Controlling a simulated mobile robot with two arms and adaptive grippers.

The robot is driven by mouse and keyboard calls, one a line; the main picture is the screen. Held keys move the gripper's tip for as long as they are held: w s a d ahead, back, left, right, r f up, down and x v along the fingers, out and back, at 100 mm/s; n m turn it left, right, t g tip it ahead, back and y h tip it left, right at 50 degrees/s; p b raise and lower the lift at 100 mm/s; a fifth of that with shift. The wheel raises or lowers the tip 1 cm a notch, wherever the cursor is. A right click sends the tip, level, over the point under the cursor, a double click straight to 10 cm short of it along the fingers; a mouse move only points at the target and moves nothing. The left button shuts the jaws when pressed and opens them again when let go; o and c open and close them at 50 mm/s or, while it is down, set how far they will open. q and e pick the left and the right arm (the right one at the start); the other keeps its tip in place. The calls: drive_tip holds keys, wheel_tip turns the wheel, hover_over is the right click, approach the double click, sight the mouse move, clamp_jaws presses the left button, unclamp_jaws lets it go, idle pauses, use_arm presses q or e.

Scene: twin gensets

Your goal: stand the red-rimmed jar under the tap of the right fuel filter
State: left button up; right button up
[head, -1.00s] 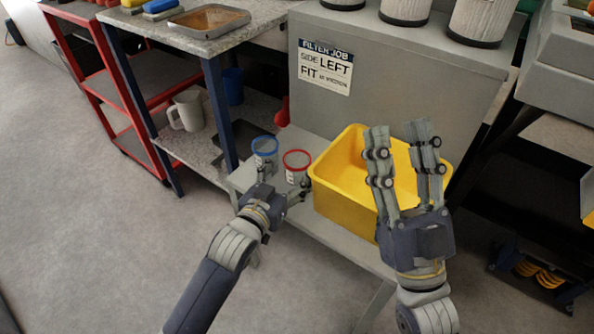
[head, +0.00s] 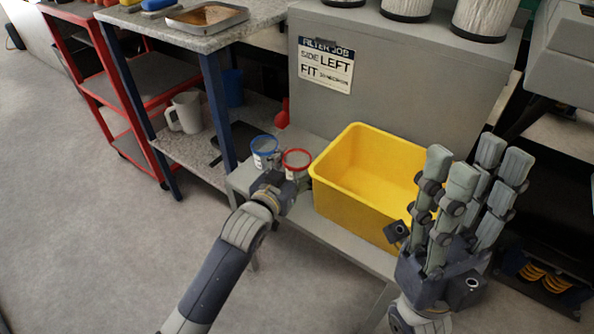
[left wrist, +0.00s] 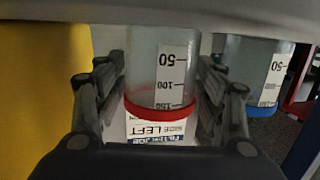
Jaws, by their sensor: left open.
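The red-rimmed jar (head: 297,160) is clear and stands upright on a low grey bench, left of the yellow bin. My left gripper (head: 285,188) is low at its near side. In the left wrist view, which is upside down, the red-rimmed jar (left wrist: 162,75) with its scale strip is between the open fingers (left wrist: 160,90); I see no clear contact. The blue-rimmed jar (head: 264,150) stands just left of it; it also shows in the left wrist view (left wrist: 252,75). My right gripper (head: 472,185) is open and empty, fingers up, before the bin. I cannot identify the right fuel filter or its tap.
A yellow bin (head: 350,200) stands on the bench (head: 322,232). A grey cabinet (head: 420,90) behind carries a sign (head: 325,66) reading "FILTER JOB", "SIDE LEFT". White canisters (head: 408,8) stand on it. A jug (head: 186,112) is on the left table's shelf. Floor at left is clear.

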use_arm(q)
drive_tip(key=shift+c, duration=0.6)
drive_tip(key=c, duration=0.8)
drive_tip(key=shift+r, duration=0.2)
